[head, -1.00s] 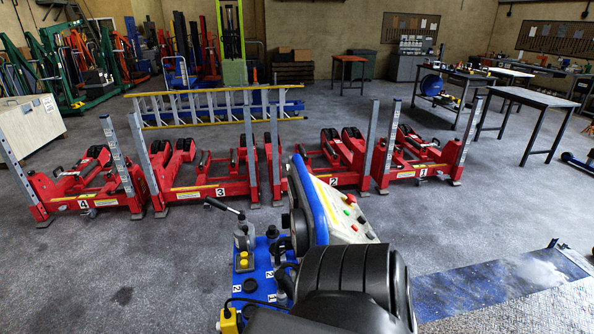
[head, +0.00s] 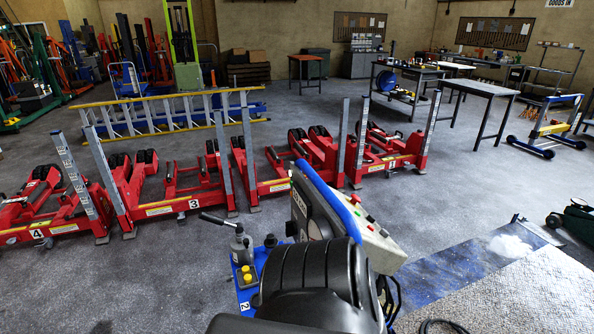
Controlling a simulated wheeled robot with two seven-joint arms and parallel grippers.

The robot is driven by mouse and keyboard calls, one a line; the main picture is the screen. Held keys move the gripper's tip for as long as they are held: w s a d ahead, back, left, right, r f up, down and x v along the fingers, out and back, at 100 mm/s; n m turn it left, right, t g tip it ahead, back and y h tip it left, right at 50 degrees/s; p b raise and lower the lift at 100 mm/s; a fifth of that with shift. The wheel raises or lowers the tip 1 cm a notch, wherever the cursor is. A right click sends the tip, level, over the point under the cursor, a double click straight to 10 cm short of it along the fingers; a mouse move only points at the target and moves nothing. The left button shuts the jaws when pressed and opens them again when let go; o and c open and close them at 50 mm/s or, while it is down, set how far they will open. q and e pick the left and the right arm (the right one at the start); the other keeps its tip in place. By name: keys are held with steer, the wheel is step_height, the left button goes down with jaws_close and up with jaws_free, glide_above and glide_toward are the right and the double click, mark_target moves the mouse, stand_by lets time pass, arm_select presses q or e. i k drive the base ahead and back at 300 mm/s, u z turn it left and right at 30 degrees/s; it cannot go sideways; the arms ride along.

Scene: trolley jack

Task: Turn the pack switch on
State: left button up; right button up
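A blue-and-grey unit with a sloping control panel (head: 345,222) stands just ahead of me at the lower middle. Its face carries several small buttons, including a red one (head: 355,199), and faces up and to the right. I cannot tell which control is the pack switch or how it is set. A blue base (head: 245,296) to the left carries a lever-handled grey fitting (head: 241,245) and a yellow-topped part (head: 246,274). A large black ribbed body (head: 312,275) covers the unit's near side. Neither of my grippers shows.
Numbered red lifting units (head: 185,190) with grey posts stand in a row behind the panel. A ladder (head: 165,112) lies behind them. A metal-topped table (head: 480,88) stands at the right. A textured plate (head: 530,295) covers the lower right floor. Open grey floor lies between.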

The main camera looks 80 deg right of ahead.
mark_target(291, 228)
steer(key=z, duration=4.7)
steer(key=k, duration=0.55)
steer(key=u, duration=0.85)
